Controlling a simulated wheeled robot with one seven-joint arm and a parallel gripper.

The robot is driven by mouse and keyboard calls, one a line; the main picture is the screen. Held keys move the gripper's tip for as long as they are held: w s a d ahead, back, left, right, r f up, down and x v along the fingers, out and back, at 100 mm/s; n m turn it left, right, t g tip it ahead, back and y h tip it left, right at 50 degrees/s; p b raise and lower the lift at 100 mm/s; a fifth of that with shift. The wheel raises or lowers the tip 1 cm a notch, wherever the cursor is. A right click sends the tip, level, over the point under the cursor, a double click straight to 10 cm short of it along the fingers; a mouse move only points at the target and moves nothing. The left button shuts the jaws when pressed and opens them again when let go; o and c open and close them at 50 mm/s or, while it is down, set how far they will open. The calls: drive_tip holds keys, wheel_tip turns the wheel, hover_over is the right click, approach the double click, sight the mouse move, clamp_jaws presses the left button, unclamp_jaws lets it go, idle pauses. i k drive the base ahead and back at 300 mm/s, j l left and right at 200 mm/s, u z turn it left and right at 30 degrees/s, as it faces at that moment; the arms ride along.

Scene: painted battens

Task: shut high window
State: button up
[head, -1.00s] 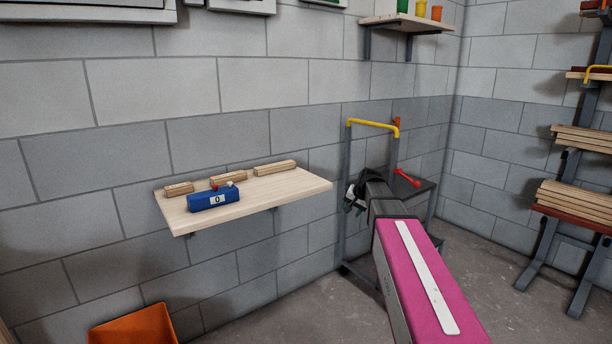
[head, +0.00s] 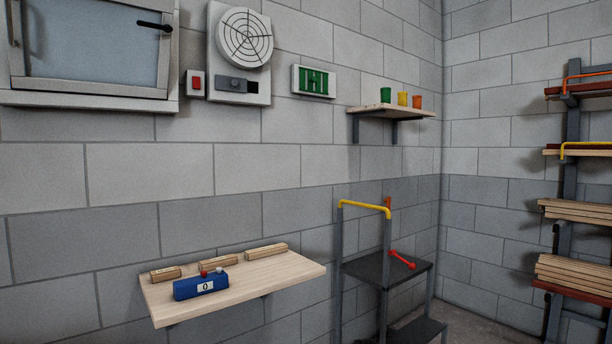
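The high window (head: 90,45) is at the top left of the head view, set in a pale frame on the block wall. Its pane is frosted blue-grey, and a black handle (head: 154,26) sticks out at its upper right. The sash looks slightly askew in the frame, but its top is cut off, and I cannot tell how far it stands open. My gripper is not in view.
A wooden shelf (head: 290,277) with a blue counter box (head: 201,286) and wood blocks juts from the wall below. A step stand (head: 388,270) with a yellow rail stands right of it. A fan unit (head: 243,38) and red switch (head: 195,83) are beside the window. Timber racks stand right.

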sight(89, 47)
drive_tip(key=u, duration=1.8)
